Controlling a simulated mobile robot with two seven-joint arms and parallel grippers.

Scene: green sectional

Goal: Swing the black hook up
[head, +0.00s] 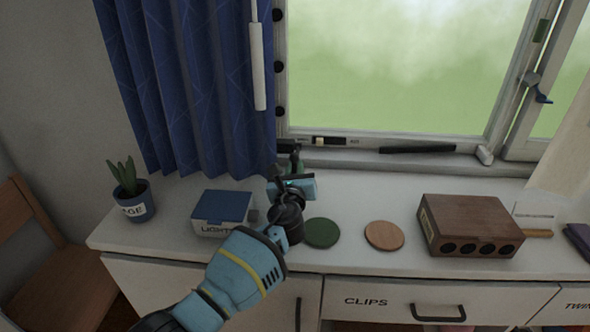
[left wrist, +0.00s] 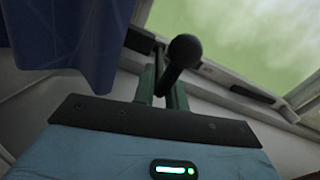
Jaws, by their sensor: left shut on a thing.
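My left gripper (head: 293,165) reaches over the counter to the lower left corner of the window. Its fingers are shut on the black hook (left wrist: 184,55), whose round knob and short stem stick up between the two green fingers in the left wrist view, where the gripper (left wrist: 163,84) also shows. In the head view the hook is small and mostly hidden by the fingers and wrist, so its exact angle is hard to tell. My right gripper is in neither view.
A blue curtain (head: 190,80) hangs just left of the gripper. The counter holds a blue-lidded box (head: 222,207), a potted plant (head: 131,198), a green coaster (head: 321,233), an orange coaster (head: 384,235) and a brown box (head: 470,222). A black bar (head: 418,149) lies along the window sill.

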